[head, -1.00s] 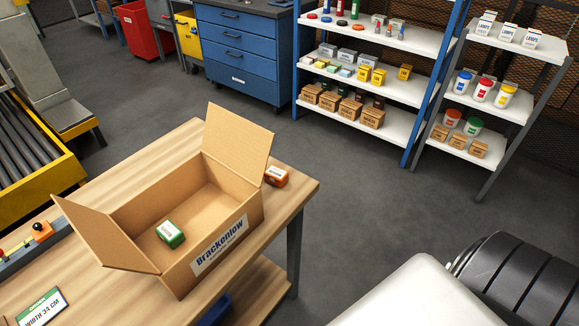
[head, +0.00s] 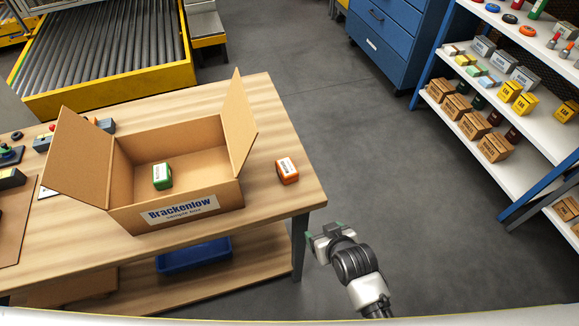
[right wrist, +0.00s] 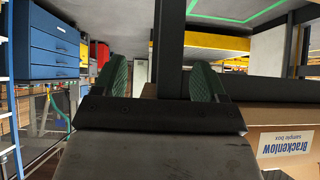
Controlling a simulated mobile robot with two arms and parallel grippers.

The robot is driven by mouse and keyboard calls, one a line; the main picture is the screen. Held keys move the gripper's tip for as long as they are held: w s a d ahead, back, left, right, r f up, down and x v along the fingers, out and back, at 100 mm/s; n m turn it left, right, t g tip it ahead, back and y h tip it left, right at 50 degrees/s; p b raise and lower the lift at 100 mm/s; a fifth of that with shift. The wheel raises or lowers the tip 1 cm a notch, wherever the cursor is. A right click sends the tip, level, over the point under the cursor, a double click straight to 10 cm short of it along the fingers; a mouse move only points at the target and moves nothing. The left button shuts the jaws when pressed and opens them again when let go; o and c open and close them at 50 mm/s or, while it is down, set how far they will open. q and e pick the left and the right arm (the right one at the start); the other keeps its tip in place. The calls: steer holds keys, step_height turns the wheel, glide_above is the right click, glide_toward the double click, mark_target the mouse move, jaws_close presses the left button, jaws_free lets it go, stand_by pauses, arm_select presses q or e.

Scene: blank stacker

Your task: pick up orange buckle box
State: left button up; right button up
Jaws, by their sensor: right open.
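The orange buckle box (head: 287,170) sits on the wooden table near its right edge, just right of the open cardboard box. It has a white label on top. My right gripper (head: 322,238) is beside the table's front right corner, over the floor, apart from the orange box. In the right wrist view its two green fingers (right wrist: 160,80) stand wide apart with nothing between them. The orange box does not show in that view. My left gripper is not in view.
The cardboard box (head: 180,211) labelled Brackenlow stands open on the table (head: 262,118) with a green box (head: 162,176) inside. A blue bin (head: 194,254) is on the lower shelf. Stocked shelves (head: 470,135) stand at right; the floor between is clear.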

mark_target(287, 167)
steer(key=w+a+r+t, duration=0.1)
steer(key=w+a+r, duration=0.1)
steer(key=r, duration=0.2)
steer(key=w+a+r+t+y, duration=0.1)
steer(key=r, duration=0.4)
steer(key=w+a+r+n+t+y, duration=0.1)
steer(key=w+a+r, duration=0.1)
steer(key=r, duration=0.2)
steer(key=shift+w+a+r+t, duration=0.3)
steer(key=shift+w+a, duration=0.05)
steer(key=x, duration=0.3)
steer(key=shift+w+a+f, duration=0.15)
steer(key=shift+w, duration=0.1)
steer(key=shift+x, duration=2.9)
steer(key=shift+s+a, duration=0.1)
steer(key=shift+c, duration=0.4)
steer(key=c, duration=1)
steer(key=shift+p, duration=0.3)
